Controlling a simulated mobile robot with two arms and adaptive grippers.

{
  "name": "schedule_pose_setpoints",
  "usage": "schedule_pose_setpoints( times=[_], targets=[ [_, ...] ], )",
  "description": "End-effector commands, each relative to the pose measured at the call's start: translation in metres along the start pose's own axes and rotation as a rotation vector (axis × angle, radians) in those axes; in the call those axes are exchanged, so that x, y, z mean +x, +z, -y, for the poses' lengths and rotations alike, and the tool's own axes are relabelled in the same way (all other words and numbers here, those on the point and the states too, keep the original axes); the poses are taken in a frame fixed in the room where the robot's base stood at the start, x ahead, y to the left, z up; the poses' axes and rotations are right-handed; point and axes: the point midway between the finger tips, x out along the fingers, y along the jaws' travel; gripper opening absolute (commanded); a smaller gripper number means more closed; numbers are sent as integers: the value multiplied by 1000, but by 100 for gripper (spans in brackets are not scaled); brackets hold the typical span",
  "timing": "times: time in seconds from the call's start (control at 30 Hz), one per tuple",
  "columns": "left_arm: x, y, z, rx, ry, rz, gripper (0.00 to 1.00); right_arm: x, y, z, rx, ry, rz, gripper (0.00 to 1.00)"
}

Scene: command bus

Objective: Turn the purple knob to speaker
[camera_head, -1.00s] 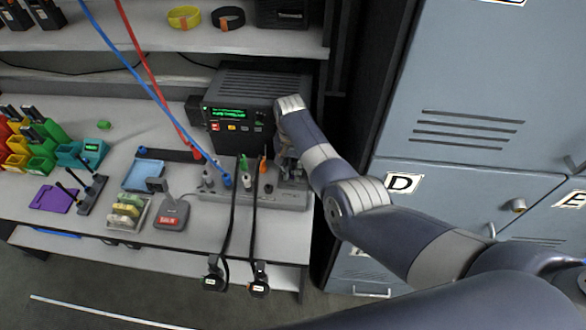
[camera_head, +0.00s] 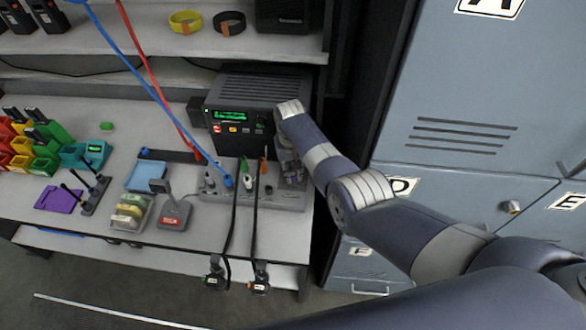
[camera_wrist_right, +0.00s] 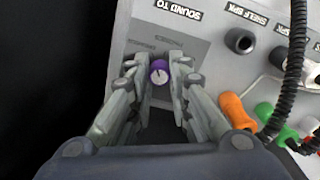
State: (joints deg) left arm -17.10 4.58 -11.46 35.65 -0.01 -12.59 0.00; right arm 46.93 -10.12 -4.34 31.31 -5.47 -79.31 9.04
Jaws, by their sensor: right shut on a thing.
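The purple knob (camera_wrist_right: 160,71) sits on the grey panel (camera_wrist_right: 200,50) under the words "SOUND TO" in the right wrist view. It has a pale face with a dark pointer line. My right gripper (camera_wrist_right: 158,78) has its two fingers on either side of the knob and is shut on it. In the head view my right gripper (camera_head: 291,168) reaches the right end of the panel box (camera_head: 290,198), and its hand hides the knob. My left gripper is not in view.
A black radio (camera_head: 240,115) with a green display stands behind the panel. Orange (camera_wrist_right: 233,108) and green (camera_wrist_right: 264,113) plugs with black cords lie close beside my right gripper. Blue-grey lockers (camera_head: 460,120) stand to the right of the bench.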

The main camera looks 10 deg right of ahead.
Motion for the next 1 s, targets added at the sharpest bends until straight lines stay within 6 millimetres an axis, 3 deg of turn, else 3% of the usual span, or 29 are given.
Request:
schedule_pose_setpoints(
  times=[0.4, 0.97, 1.0],
  targets=[
    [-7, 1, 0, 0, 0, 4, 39, -2, -2, 0, -213, 1, -12, 0],
    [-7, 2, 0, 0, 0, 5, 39, -2, -2, 0, -249, 1, -14, 0],
    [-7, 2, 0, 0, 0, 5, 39, -2, -2, 0, -249, 1, -14, 20]
  ],
)
